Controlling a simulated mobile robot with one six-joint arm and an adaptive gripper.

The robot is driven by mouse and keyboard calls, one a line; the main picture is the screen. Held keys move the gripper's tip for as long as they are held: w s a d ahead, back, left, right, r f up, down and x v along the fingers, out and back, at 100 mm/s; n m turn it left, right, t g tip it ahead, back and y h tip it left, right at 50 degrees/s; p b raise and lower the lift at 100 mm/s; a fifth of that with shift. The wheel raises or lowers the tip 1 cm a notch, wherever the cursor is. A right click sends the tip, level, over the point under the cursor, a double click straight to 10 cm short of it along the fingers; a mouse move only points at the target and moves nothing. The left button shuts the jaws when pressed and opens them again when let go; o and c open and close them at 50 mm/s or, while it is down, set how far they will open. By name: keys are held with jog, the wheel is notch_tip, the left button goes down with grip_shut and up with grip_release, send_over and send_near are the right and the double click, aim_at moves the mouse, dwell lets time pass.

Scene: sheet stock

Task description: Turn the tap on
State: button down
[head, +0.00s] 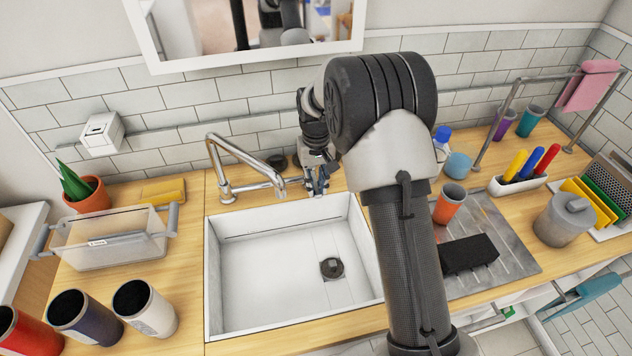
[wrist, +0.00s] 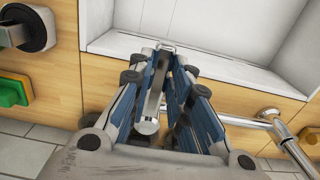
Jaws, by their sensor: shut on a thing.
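The chrome tap (head: 243,153) stands at the back left of the white sink, its spout angled down over the basin. Its horizontal pipe (wrist: 252,121) runs to the right-hand end, where my gripper (head: 318,182) is. In the wrist view my gripper (wrist: 166,80) has its blue-lined fingers around a slim metal tap handle (wrist: 153,98), and it is shut on it. The handle is mostly hidden by the fingers in the head view.
The sink (head: 270,280) is empty apart from its dark drain. An orange cup (head: 450,203) and a black block (head: 468,254) sit on the draining board to the right. A mirror (head: 250,30) hangs above.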

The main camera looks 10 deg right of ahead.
jog(key=shift+d, duration=0.15)
jog(key=shift+w+d+n+p, duration=0.25)
jog(key=shift+d+n+p, duration=0.35)
jog(key=shift+n, duration=0.55)
jog(key=shift+w+d+n+p, duration=0.25)
jog(key=shift+d+n+p, duration=0.2)
jog(key=shift+d+n, duration=0.55)
jog(key=shift+w+d+n+p, duration=0.25)
jog(key=shift+d+n+p, duration=0.25)
jog(key=shift+n, duration=0.85)
jog(key=c, duration=1.5)
grip_release()
notch_tip(320, 180, up, 12)
jog(key=shift+r, duration=0.1)
